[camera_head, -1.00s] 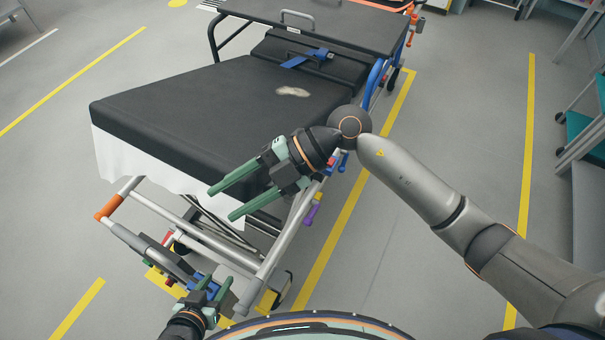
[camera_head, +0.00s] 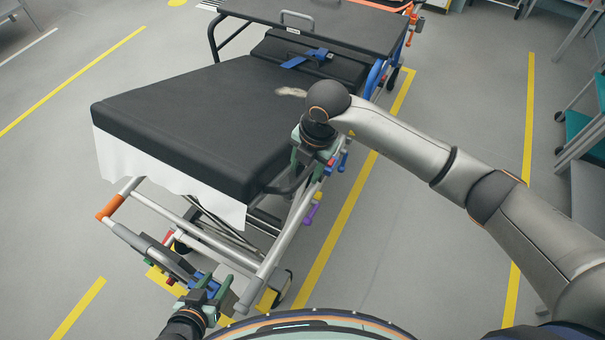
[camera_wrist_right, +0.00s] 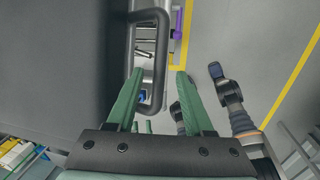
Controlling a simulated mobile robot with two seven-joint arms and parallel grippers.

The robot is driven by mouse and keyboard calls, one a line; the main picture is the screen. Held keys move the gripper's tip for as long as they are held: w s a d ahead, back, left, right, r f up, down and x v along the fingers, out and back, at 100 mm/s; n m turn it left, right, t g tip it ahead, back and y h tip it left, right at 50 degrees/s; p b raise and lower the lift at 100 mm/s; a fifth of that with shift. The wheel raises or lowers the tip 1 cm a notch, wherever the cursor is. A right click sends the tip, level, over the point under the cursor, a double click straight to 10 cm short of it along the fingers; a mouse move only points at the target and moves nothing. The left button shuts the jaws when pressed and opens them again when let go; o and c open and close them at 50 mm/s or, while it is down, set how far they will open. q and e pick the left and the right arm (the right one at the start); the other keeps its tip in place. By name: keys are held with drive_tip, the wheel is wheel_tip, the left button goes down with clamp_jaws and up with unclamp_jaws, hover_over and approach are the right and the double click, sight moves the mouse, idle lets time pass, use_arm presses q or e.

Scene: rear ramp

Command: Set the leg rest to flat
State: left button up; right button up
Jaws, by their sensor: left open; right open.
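The leg rest is the black padded near section (camera_head: 170,120) of the stretcher, with a white sheet hanging below its end. Its top looks level or nearly so; I cannot tell its exact angle. A dark loop handle (camera_head: 288,187) sticks out from its right side, and it also shows in the right wrist view (camera_wrist_right: 156,60). My right gripper (camera_head: 305,170) points down at this handle. In the right wrist view it is open (camera_wrist_right: 158,82), with the handle's outer bar between its fingers. My left gripper (camera_head: 212,288) is open near the stretcher's lower end frame.
The stretcher frame (camera_head: 270,262) has an orange-ended bar (camera_head: 110,207), and a purple lever (camera_head: 312,212) on its right side. A raised black table (camera_head: 330,22) spans the far end.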

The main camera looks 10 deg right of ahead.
sight(303, 175)
drive_tip(key=shift+w+a+f, duration=0.1)
drive_tip(key=shift+a+f, duration=0.1)
drive_tip(key=shift+f, duration=0.85)
drive_tip(key=shift+w+a+f, duration=0.1)
drive_tip(key=shift+a+f, duration=0.05)
drive_tip(key=shift+f, duration=0.85)
drive_tip(key=shift+c, duration=0.3)
clamp_jaws()
